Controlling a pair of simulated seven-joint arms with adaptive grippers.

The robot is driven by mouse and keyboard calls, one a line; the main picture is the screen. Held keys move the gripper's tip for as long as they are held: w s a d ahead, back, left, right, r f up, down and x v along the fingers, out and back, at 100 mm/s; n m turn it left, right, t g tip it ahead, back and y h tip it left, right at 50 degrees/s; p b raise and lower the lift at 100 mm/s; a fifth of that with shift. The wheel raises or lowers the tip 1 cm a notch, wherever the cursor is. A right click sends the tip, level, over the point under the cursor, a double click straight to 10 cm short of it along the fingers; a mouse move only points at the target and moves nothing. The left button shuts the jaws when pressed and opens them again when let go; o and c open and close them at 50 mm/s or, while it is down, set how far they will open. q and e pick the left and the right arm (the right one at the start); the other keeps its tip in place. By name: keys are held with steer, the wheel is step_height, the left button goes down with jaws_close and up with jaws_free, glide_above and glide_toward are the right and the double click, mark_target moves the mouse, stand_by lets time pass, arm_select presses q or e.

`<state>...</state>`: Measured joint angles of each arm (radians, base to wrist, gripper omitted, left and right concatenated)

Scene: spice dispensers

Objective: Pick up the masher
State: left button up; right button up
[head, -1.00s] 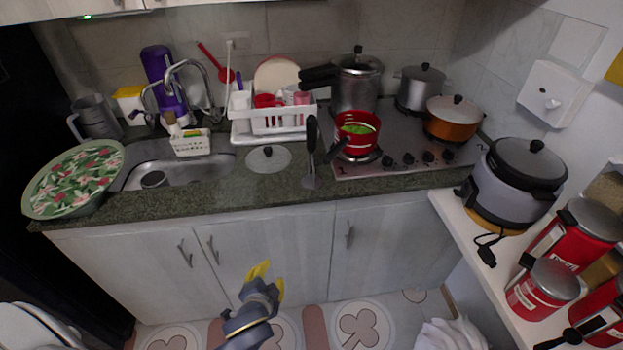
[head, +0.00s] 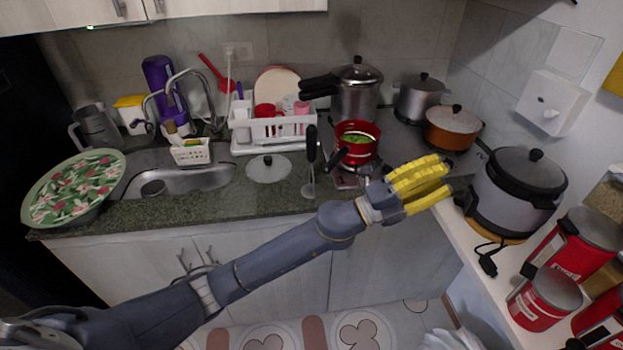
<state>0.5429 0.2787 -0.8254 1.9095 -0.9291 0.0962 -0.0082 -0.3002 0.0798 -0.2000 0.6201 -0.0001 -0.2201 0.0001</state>
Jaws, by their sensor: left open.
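The masher (head: 311,145) stands upright on the green counter, with a black handle on top and a metal foot at the counter's front part. It is just left of the red pot and the stove. My left gripper (head: 446,180) has yellow fingers and is open and empty. It is to the right of the masher and apart from it, over the front right of the stove. The forearm passes below the masher in the picture. My right gripper is not in view.
A red pot (head: 357,146) with green contents stands right beside the masher. A glass lid (head: 268,168) lies to its left, before a white dish rack (head: 270,132). An orange pot (head: 452,128) and a slow cooker (head: 515,190) are near my left gripper.

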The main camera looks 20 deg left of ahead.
arm_select(q)
steer(key=s+d+m+g, duration=0.1)
steer(key=d+m+g, duration=0.3)
steer(key=m+g, duration=0.25)
step_height(320, 180, up, 8)
steer(key=g+y, duration=0.4)
steer(key=y, duration=1.7)
glide_above(312, 152)
steer(key=w, duration=0.2)
steer(key=shift+s+a+n, duration=0.1)
steer(key=shift+a+n, duration=0.15)
steer(key=shift+a, duration=0.1)
step_height(312, 152, down, 12)
steer(key=shift+r, duration=0.2)
steer(key=shift+s+d+f, duration=0.1)
steer(key=shift+f, duration=1.25)
steer(key=shift+s+f, duration=0.1)
steer(key=shift+f, duration=1.25)
